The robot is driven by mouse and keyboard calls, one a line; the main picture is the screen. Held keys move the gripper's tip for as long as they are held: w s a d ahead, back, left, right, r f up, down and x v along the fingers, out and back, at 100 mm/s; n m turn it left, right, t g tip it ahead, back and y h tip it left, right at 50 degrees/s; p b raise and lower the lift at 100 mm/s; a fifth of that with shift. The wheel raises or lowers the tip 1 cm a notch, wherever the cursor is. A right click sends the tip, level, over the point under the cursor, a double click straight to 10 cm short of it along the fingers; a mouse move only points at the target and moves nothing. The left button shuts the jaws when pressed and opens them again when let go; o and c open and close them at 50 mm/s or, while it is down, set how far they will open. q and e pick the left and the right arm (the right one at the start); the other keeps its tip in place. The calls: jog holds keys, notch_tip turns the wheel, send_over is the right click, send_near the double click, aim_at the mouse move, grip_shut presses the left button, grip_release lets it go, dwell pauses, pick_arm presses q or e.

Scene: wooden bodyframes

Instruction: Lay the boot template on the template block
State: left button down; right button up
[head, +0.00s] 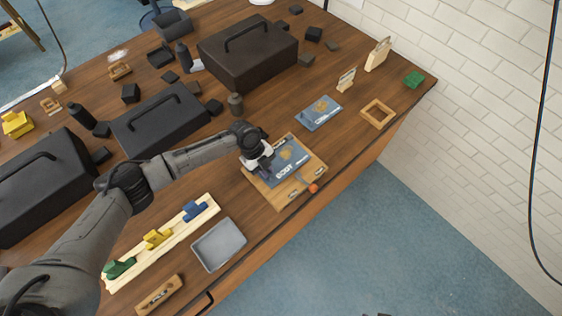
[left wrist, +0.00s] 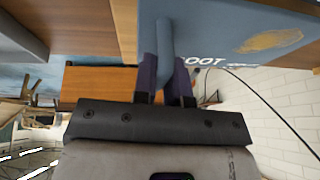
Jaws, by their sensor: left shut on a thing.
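The boot template (head: 291,165) is a blue plate with the word BOOT and a tan mark. In the head view it is over the template block (head: 284,200), a light wooden board near the table's front edge; whether it rests flat is hard to tell. My left gripper (head: 266,170) is at the template's left side. The left wrist view shows its fingers (left wrist: 165,80) shut around a blue-grey handle on the boot template (left wrist: 225,25). The arm hides part of the block's left side. My right gripper does not show.
A second blue plate (head: 319,113) lies behind the block, near a wooden frame (head: 378,113). An orange knob (head: 313,188) is at the block's right edge. A grey tray (head: 218,245) and a rack with coloured pieces (head: 158,240) are front left. Dark toolboxes (head: 248,55) stand behind.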

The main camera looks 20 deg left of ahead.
pick_arm(q)
jog(key=shift+f, duration=0.15)
dwell(0.8)
jog(key=shift+w+f+b, duration=0.1)
jog(key=shift+f+b, duration=0.25)
jog(key=shift+b, duration=0.2)
jog(key=shift+f, duration=0.15)
dwell(0.5)
jog(key=c, duration=1.2)
grip_release()
jog(key=shift+o, duration=0.5)
jog(key=shift+f, duration=0.15)
jog(key=b+v, duration=0.1)
jog(key=v, duration=1.3)
jog(key=shift+a, duration=0.1)
